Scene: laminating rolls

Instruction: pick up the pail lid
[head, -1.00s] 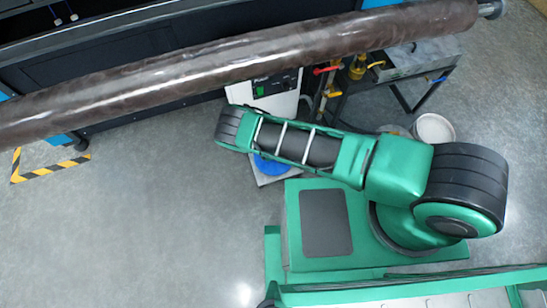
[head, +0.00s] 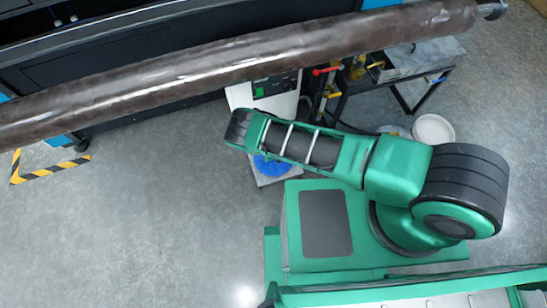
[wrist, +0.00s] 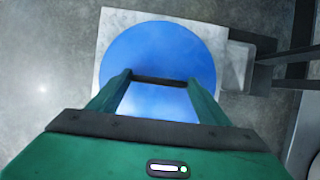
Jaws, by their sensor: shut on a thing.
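The pail lid (wrist: 160,45) is a round blue disc in the wrist view, lying over a grey square plate (wrist: 103,30). In the head view the lid (head: 272,168) shows just below my forearm, which covers its upper part. My gripper (wrist: 159,78) is over the lid, its two green fingers on either side of a dark bar that looks like the lid's handle. It is shut on that bar. I cannot tell whether the lid touches the plate. In the head view the fingers are hidden by my arm.
A white machine (head: 272,95) stands behind the lid. A dark cart (head: 385,85) with valves and a white bucket (head: 433,131) are to the right. A long brown roll (head: 230,72) crosses the upper scene. Floor at the left (head: 140,220) is clear.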

